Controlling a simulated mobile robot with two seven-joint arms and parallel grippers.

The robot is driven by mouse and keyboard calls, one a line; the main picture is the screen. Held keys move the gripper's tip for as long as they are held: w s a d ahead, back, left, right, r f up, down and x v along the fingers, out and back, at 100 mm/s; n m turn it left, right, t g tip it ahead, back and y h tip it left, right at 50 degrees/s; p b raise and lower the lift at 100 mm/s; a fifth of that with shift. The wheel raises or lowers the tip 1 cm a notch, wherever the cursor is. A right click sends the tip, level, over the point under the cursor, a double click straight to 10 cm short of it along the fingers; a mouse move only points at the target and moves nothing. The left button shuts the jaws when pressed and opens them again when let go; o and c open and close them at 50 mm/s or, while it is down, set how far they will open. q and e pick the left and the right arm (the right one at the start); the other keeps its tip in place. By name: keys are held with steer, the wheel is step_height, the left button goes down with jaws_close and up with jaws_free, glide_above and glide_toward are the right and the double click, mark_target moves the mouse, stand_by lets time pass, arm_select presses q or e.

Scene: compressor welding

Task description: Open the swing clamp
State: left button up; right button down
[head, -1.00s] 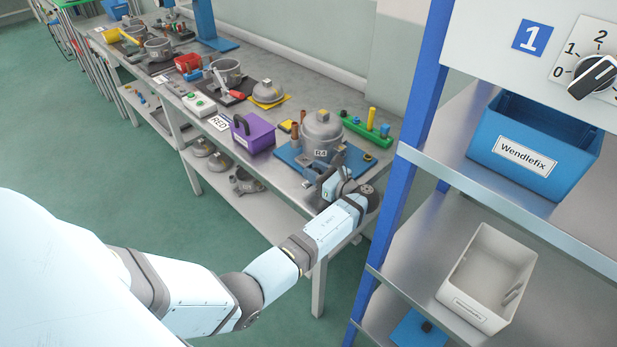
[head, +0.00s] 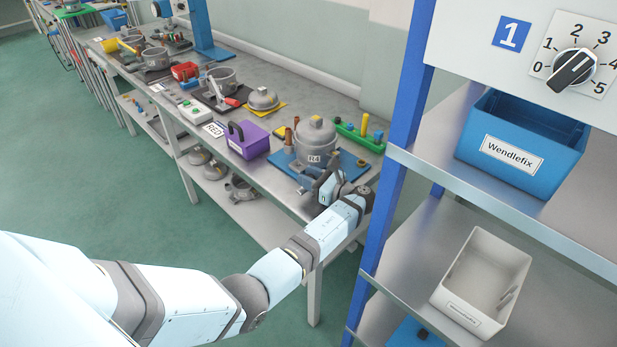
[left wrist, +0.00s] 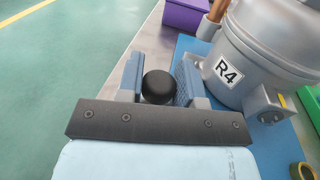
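The compressor pot (head: 316,143), a grey domed vessel marked R4, stands on a blue base plate (head: 346,178) at the near end of the workbench. It also shows at the upper right in the left wrist view (left wrist: 265,50). My left gripper (head: 327,184) is at the near edge of that plate, beside the pot. The rest of the clamp is mostly hidden by the gripper. My right gripper is not in view.
A purple box (head: 247,141) and a green holder (head: 360,136) stand near the pot. A blue-framed shelf with a blue Wendlefix bin (head: 505,150) and a light bin (head: 480,285) stands close on the right. The floor before the bench is clear.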

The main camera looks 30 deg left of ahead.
arm_select(q)
steer(key=shift+o, duration=0.8)
steer(key=shift+r, duration=0.1)
steer(key=shift+r, duration=0.2)
step_height(320, 180, up, 20)
steer(key=p, duration=0.1)
steer(key=shift+f, duration=0.25)
